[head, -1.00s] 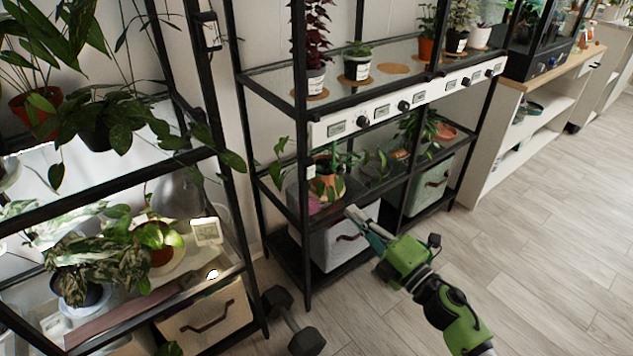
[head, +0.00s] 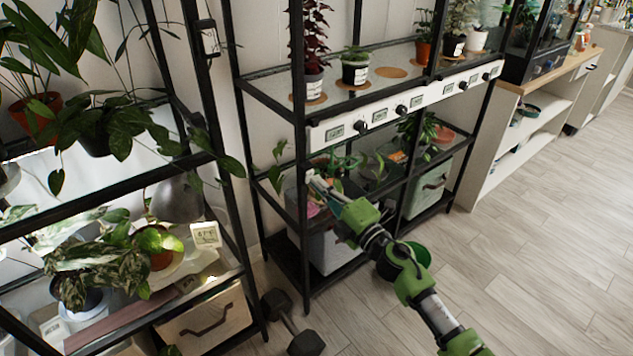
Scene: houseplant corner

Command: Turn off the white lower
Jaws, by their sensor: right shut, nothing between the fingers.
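A white control strip (head: 432,96) runs along the front edge of the middle rack's shelf, with several small displays and black knobs. Its leftmost knob (head: 362,126) and the knob beside it (head: 401,110) are clear of my arm. My right gripper (head: 315,182) is shut and empty. It points up and left at the rack's lower shelf, below the left end of the strip, and appears apart from the knobs. It covers most of the terracotta pot there. I cannot tell which part is the white lower one, nor any knob's setting. My left gripper is not in view.
Potted plants, such as a red-leaved one (head: 313,85), stand above the strip. A black rack post stands close to my gripper. A grey bin (head: 322,245) sits below. A dumbbell (head: 292,325) lies on the floor; the wooden floor (head: 540,220) at right is clear.

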